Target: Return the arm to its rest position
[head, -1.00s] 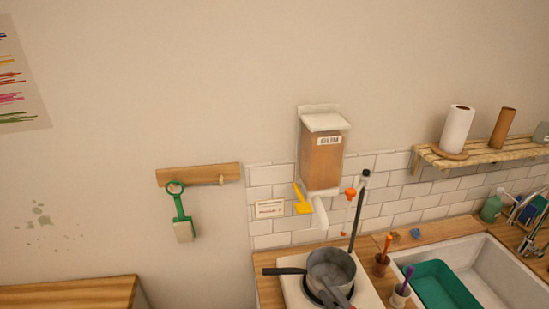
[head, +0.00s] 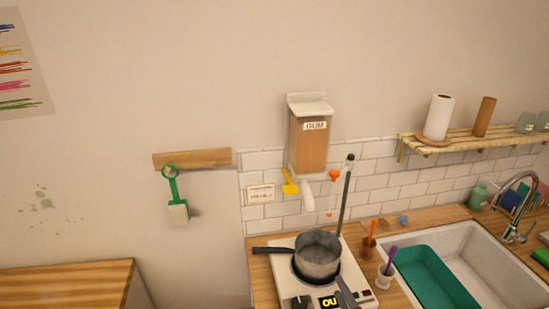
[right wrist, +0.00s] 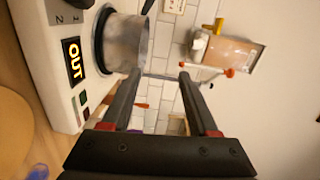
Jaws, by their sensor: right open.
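My right gripper (head: 346,294) shows at the bottom of the head view, in front of the saucepan (head: 317,262) at its lower right. In the right wrist view my right gripper (right wrist: 160,75) has its two dark fingers spread, with nothing between them. The saucepan (right wrist: 127,42) is beyond the left finger there. The pan stands on a white hotplate (head: 284,290), its dark handle pointing left. The hotplate (right wrist: 38,70) has a lit display with yellow letters in the wrist view. My left gripper is in neither view.
A wooden box marked GUM (head: 309,148) hangs on the wall above a white spout. A dark upright rod (head: 345,200) stands behind the pan. Brush cups (head: 385,277) and a sink (head: 470,260) with a green tray (head: 435,280) are at right. A green scoop (head: 177,208) hangs left.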

